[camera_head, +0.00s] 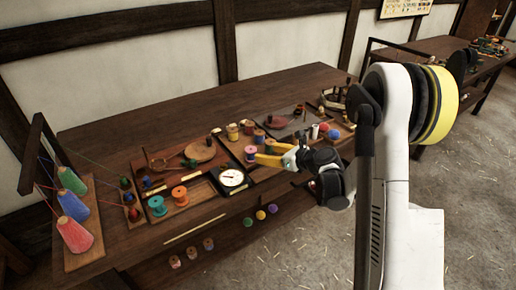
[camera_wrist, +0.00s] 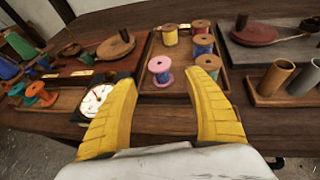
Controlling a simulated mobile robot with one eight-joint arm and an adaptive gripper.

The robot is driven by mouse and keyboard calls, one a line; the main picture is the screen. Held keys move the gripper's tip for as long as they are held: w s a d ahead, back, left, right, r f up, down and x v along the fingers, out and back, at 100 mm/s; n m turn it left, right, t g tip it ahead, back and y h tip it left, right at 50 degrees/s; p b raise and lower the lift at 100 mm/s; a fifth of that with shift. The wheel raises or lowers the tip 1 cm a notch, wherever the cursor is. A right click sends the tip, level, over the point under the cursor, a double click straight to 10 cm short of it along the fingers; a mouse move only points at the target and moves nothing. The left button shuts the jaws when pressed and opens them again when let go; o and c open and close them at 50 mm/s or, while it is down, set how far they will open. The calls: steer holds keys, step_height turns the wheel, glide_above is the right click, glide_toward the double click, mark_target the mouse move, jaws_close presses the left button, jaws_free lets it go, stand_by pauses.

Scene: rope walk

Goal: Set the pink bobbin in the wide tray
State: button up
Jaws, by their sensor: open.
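The pink bobbin (camera_wrist: 160,69) stands upright at the near left corner of a wooden tray (camera_wrist: 180,84) in the wrist view. It also shows in the head view (camera_head: 250,153), just beyond my fingertips. My gripper (camera_wrist: 162,80) is open and empty, its yellow fingers spread on either side of the view, with the pink bobbin ahead between them. In the head view my gripper (camera_head: 270,153) reaches over the bench from the right. A tray with orange and teal bobbins (camera_head: 180,204) lies to the left. I cannot tell which tray is the wide one.
A blue bobbin (camera_wrist: 204,44), a red bobbin (camera_wrist: 207,66) and a yellow bobbin (camera_wrist: 170,36) share the pink bobbin's tray. A white dial (camera_head: 232,178) sits left of my gripper. Tubes (camera_wrist: 277,76) stand at right. Coloured cones (camera_head: 76,205) stand far left.

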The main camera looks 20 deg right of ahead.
steer(key=shift+v, duration=0.95)
steer(key=s+a+r+n+g+h, duration=0.2)
steer(key=s+a+r+n, duration=0.2)
steer(key=s+r+n, duration=0.3)
steer(key=s+a+r+n+g+h, duration=0.1)
steer(key=s+a+r+n, duration=0.3)
steer(key=s+n, duration=0.45)
steer(key=s+d+n+h, duration=0.1)
steer(key=s+n, duration=0.6)
steer(key=s, duration=0.1)
steer(key=s+d+r+n+g+h, duration=0.1)
steer(key=s+n+h, duration=0.1)
steer(key=s+n, duration=0.5)
steer(key=shift+s+d+r+n+h, duration=0.25)
steer(key=shift+s+d+n+h, duration=0.1)
steer(key=shift+s, duration=0.75)
steer(key=shift+w, duration=0.1)
